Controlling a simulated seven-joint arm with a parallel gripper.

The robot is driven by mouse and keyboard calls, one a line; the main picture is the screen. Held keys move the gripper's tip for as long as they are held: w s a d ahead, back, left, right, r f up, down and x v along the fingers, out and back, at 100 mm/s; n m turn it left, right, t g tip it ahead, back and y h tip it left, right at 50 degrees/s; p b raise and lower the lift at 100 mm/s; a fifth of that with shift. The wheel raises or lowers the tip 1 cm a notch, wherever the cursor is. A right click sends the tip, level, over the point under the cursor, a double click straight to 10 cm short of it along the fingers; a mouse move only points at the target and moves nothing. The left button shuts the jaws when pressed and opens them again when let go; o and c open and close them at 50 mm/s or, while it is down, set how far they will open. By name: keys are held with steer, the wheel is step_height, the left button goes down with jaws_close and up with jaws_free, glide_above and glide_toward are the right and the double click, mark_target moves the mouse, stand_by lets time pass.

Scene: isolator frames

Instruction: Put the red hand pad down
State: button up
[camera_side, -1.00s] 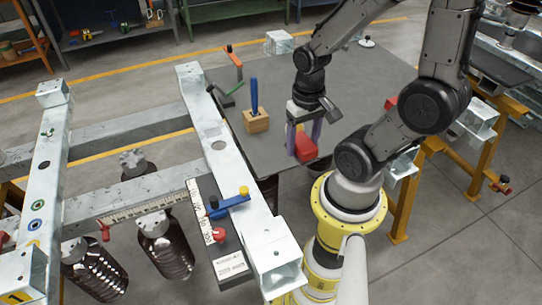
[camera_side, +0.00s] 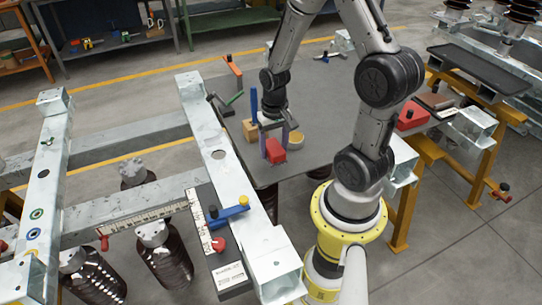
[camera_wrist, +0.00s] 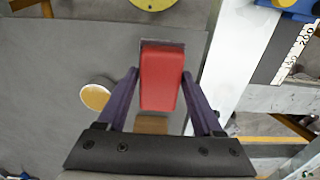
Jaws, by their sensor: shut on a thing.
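The red hand pad (camera_side: 275,156) is a small red block, held between the purple fingers of my gripper (camera_side: 274,148) near the left part of the grey table top (camera_side: 330,105). In the wrist view the pad (camera_wrist: 160,80) sits between the two fingers of my gripper (camera_wrist: 160,76), lengthwise away from the palm. The gripper is shut on it. The pad is low over the table, near its front left edge; I cannot tell whether its underside touches the surface.
A wooden block (camera_side: 249,131) with a blue handle (camera_side: 253,102) stands close behind the gripper. A round tan-topped piece (camera_side: 295,143) lies just right of it. A galvanized beam (camera_side: 218,155) runs along the left. Another red item (camera_side: 411,116) is at the right. The table's middle right is clear.

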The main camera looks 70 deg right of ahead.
steer(key=shift+w+d+f, duration=0.25)
steer(key=shift+w+f, duration=0.1)
steer(key=shift+f, duration=0.1)
steer(key=shift+w+d+f, duration=0.1)
steer(key=shift+w+f, duration=0.1)
steer(key=shift+f, duration=1.6)
steer(key=shift+f, duration=0.2)
steer(key=o, duration=1.2)
steer(key=shift+r, duration=0.15)
